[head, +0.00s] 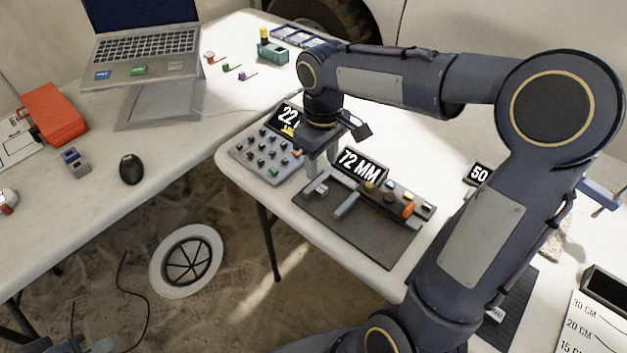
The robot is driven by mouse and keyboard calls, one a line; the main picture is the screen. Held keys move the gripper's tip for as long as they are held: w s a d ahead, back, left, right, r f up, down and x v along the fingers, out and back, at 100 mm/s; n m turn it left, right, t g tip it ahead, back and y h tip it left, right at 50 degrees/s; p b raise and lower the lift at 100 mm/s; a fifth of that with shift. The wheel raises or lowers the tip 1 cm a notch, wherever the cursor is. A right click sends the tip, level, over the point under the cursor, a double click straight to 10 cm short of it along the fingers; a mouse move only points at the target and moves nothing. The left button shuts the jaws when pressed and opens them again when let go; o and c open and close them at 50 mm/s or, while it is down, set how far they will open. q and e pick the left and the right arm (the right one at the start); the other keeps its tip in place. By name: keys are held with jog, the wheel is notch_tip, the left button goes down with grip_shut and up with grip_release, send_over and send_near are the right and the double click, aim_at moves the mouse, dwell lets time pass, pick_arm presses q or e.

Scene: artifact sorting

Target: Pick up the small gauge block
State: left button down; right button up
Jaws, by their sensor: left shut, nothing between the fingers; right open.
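A dark grey gauge tray (375,235) lies on the white table in front of a "72 MM" display (361,167). A small light-grey block (321,188), which looks like the small gauge block, sits at the tray's left end. A longer grey block (347,205) lies to its right. My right gripper (315,172) points down, open, just above and behind the small block; whether it touches the block cannot be told. My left gripper (98,345) shows only partly at the bottom left edge, shut and far from the tray.
A board of small knobs (265,155) with a "22" display (289,118) stands close left of my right gripper. Several coloured pieces, including an orange one (408,209), line the tray's back. A laptop (143,45) and mouse (131,169) occupy the left table.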

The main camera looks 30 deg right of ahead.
aim_at(325, 190)
jog(key=f, duration=0.2)
jog(key=f+b, duration=0.1)
jog(key=f, duration=0.1)
jog(key=s+f, duration=0.1)
jog(key=f, duration=0.1)
jog(key=shift+d+f+b, duration=0.2)
jog(key=shift+f+b, duration=0.15)
jog(key=shift+f, duration=0.45)
grip_shut()
jog(key=shift+r, duration=0.1)
